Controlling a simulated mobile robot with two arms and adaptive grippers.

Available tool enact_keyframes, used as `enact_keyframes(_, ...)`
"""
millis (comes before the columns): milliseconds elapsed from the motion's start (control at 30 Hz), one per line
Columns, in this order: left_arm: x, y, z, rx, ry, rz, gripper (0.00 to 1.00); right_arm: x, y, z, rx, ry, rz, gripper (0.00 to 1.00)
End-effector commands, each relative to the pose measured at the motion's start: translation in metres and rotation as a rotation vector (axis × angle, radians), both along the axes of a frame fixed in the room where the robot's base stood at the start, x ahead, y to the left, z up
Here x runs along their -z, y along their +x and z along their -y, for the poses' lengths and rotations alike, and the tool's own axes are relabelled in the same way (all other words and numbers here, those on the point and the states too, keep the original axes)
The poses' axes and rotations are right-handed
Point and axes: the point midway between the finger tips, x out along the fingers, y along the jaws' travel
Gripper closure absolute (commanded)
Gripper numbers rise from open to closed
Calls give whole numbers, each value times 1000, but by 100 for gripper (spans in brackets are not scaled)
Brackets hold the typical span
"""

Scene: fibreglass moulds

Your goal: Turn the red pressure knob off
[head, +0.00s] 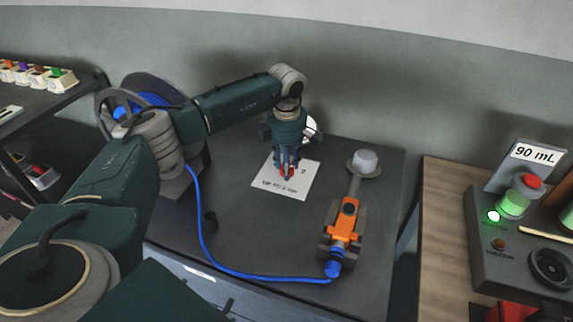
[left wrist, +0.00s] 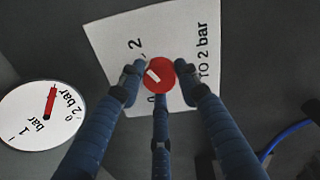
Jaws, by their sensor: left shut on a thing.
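The red pressure knob (left wrist: 160,75) shows in the left wrist view as a round red disc with a white mark pointing to the upper left. It sits over a white label card (left wrist: 115,40) printed with "2" and "TO 2 bar". My left gripper (head: 287,170) points down over the card in the head view, its blue fingers closed around the knob. A white dial (left wrist: 20,115) with a red needle (left wrist: 50,102) and "bar" markings lies to the left in the wrist view. Its exact reading is hard to tell. My right gripper is not in view.
An orange tool (head: 347,222) on a blue hose (head: 235,268) lies on the dark bench right of the card. A hose reel (head: 130,95) stands at the left. A wooden table (head: 436,235) with a "90 mL" dispenser (head: 535,152) stands at the right.

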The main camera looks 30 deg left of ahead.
Motion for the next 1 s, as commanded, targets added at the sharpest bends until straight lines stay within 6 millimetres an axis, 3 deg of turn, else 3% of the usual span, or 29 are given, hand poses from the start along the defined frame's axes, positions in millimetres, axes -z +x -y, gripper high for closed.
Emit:
enact_keyframes(467,0,-1,-2,-164,6,-4,93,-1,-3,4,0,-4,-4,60)
enact_keyframes(1000,0,-1,-1,-664,8,-5,93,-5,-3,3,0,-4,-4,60)
